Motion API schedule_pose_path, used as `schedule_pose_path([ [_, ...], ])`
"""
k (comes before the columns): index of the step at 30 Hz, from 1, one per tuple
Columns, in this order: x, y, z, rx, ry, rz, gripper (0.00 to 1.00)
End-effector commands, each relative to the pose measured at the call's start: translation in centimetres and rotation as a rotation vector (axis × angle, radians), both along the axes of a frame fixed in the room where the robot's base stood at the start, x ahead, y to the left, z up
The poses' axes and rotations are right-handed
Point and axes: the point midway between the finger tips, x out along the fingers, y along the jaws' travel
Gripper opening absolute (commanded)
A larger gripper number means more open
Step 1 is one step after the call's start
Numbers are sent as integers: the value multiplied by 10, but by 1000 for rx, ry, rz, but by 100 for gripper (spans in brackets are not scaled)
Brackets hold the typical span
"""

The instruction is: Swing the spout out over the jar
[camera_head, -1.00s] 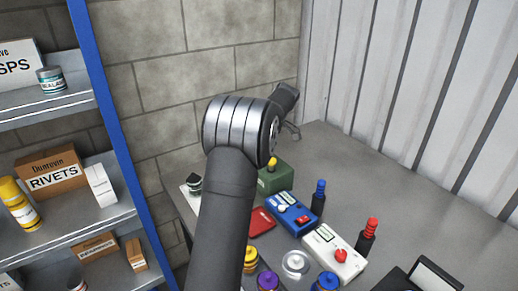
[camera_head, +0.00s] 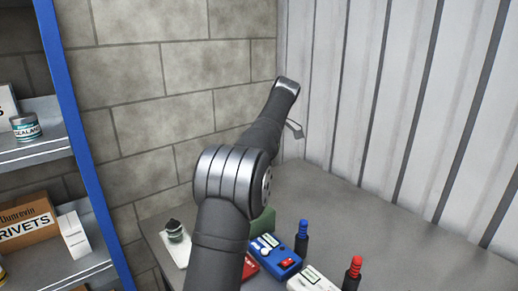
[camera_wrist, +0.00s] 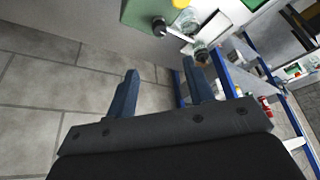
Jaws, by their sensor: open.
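My gripper (camera_wrist: 162,80) is open in the wrist view, its two blue-grey fingers apart with nothing between them. A green unit (camera_wrist: 140,12) at the top of that view carries a dark round knob (camera_wrist: 158,24). A thin pale rod (camera_wrist: 178,33), which may be the spout, runs right from near the knob. A clear glass jar (camera_wrist: 188,20) stands beside it. A dark-capped small jar (camera_wrist: 202,56) is near the right fingertip. In the head view the green unit (camera_head: 263,222) is mostly behind my arm, and a dark-topped jar (camera_head: 175,230) stands on a white plate.
A blue device (camera_head: 275,256), a white device (camera_head: 312,280), a blue-topped bottle (camera_head: 302,240) and a red-topped bottle (camera_head: 353,274) stand on the grey bench (camera_head: 390,235). The bench's back right is clear. Shelves (camera_head: 55,270) stand left; block and corrugated walls close the back.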

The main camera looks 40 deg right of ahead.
Motion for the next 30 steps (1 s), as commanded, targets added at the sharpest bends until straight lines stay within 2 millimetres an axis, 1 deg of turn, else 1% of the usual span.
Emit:
schedule_pose_path([
  [4, -3, -4, 11, 0, 0, 0, 48],
  [10, -5, -4, 15, 1, 1, 1, 48],
  [25, -4, -4, 15, 1, 1, 0, 48],
  [30, -2, -2, 7, 2, 1, 1, 48],
])
